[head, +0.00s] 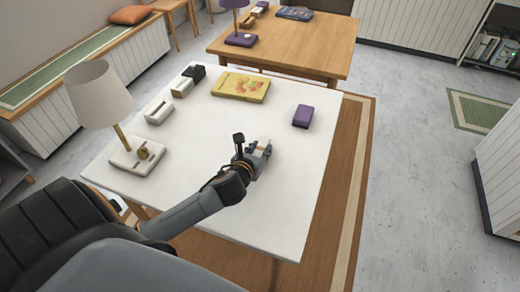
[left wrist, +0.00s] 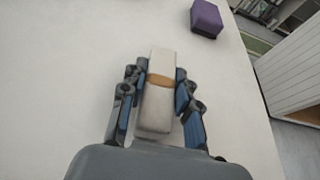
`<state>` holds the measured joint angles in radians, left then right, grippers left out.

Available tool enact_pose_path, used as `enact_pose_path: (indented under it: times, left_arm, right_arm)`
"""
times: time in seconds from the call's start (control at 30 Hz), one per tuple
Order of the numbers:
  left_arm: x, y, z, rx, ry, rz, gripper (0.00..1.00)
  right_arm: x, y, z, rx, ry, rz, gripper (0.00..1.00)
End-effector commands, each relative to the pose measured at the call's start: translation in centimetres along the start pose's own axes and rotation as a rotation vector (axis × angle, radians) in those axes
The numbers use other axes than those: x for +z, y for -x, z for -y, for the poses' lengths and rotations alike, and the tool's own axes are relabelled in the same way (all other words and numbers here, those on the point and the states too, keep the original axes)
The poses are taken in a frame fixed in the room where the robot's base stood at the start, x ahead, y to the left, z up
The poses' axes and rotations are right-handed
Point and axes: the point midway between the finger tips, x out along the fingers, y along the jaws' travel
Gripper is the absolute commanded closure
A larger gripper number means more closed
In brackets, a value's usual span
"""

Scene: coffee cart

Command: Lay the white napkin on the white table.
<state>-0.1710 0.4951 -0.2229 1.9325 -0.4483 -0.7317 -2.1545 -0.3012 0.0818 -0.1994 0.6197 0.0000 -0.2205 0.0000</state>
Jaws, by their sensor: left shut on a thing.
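The white napkin, a block-like white roll with a tan band (left wrist: 160,82), is between the fingers of my left gripper (left wrist: 159,92), which is shut on it. In the head view my left gripper (head: 254,152) is over the white table (head: 275,205), right of its middle, with the napkin's pale top (head: 264,144) showing. The white table also fills much of the left wrist view (left wrist: 70,70). The napkin is low over or on the tabletop; I cannot tell whether it touches. My right gripper is not in view.
A white lamp (head: 100,95) stands at the table's left. Pale blocks (head: 158,112) and a dark one (head: 195,73) line the far left. A yellow book (head: 240,86) and purple block (head: 303,116) lie farther back. A wooden table (head: 300,50) stands behind. Bare tabletop surrounds my gripper.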

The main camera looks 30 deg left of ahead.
Motion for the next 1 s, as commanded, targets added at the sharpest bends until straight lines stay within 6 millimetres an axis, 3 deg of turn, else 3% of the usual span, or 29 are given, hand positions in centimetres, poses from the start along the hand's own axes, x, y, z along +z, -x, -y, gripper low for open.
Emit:
enact_pose_path:
  times: [0.17,0.2,0.3,0.67,0.77,1.0]
  left_arm:
    - [-0.2,-0.1,0.0,0.000,-0.001,0.000,0.90]
    - [-0.2,-0.1,0.0,0.000,-0.001,0.000,0.65]
    - [-0.1,-0.1,0.0,0.000,-0.001,0.000,0.46]
    - [0.1,0.2,0.0,0.000,0.000,0.000,0.46]
    - [0.0,1.4,0.0,-0.001,-0.003,-0.001,0.46]
    - [0.0,6.4,0.0,-0.002,-0.002,-0.002,0.46]
  right_arm:
    - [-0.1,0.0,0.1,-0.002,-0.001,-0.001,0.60]
    - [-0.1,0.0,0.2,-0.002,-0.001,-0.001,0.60]
    - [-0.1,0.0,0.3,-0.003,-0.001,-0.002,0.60]
    - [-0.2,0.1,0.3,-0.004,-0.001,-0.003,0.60]
    - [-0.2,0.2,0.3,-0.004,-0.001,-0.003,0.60]
    - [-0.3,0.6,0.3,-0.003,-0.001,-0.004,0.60]
